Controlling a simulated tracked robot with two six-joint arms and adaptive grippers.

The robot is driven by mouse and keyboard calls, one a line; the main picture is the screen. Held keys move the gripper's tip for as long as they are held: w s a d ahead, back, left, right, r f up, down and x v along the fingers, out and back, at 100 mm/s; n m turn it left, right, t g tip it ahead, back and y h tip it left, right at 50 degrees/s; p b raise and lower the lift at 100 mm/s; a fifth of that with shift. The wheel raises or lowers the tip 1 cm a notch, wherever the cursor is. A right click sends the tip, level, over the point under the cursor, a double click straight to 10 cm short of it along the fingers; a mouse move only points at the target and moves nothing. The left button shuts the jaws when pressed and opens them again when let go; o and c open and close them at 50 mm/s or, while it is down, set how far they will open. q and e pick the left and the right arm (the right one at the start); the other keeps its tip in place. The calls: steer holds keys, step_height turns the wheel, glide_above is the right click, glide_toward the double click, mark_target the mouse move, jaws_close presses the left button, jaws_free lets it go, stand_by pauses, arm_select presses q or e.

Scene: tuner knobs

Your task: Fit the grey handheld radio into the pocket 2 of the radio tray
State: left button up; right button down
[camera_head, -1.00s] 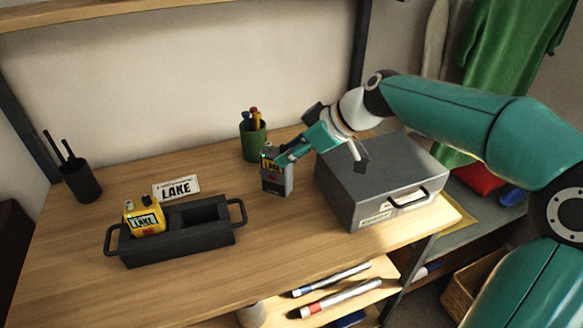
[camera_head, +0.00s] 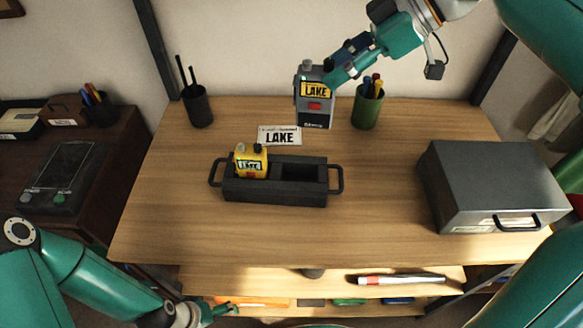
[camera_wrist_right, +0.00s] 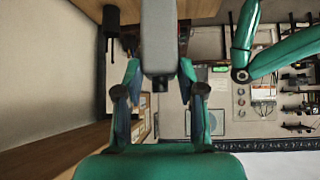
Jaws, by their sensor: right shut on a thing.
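The grey handheld radio (camera_head: 315,108) has a yellow LAKE label and a red patch. My right gripper (camera_head: 338,74) is shut on its upper part and holds it upright, raised above the back of the table. In the right wrist view the radio (camera_wrist_right: 159,40) sits between the two fingers (camera_wrist_right: 159,82). The dark radio tray (camera_head: 275,193) stands below it on the table. A yellow radio (camera_head: 250,164) fills its left pocket; its right pocket (camera_head: 300,174) looks empty. No pocket numbers are readable. My left gripper (camera_head: 222,310) is low at the bottom left; its jaws are unclear.
A green pen cup (camera_head: 367,106) is close beside the held radio, and a black cup (camera_head: 198,107) stands at back left. A grey metal box (camera_head: 490,185) occupies the right.

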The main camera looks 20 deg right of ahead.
steer(key=shift+a+r, duration=0.15)
steer(key=shift+a, duration=0.45)
step_height(320, 180, down, 20)
steer(key=shift+a+r+b, duration=0.2)
steer(key=shift+a+b, duration=0.2)
steer(key=shift+w, duration=0.1)
steer(key=shift+f, duration=0.15)
steer(key=c, duration=0.7)
jaws_free()
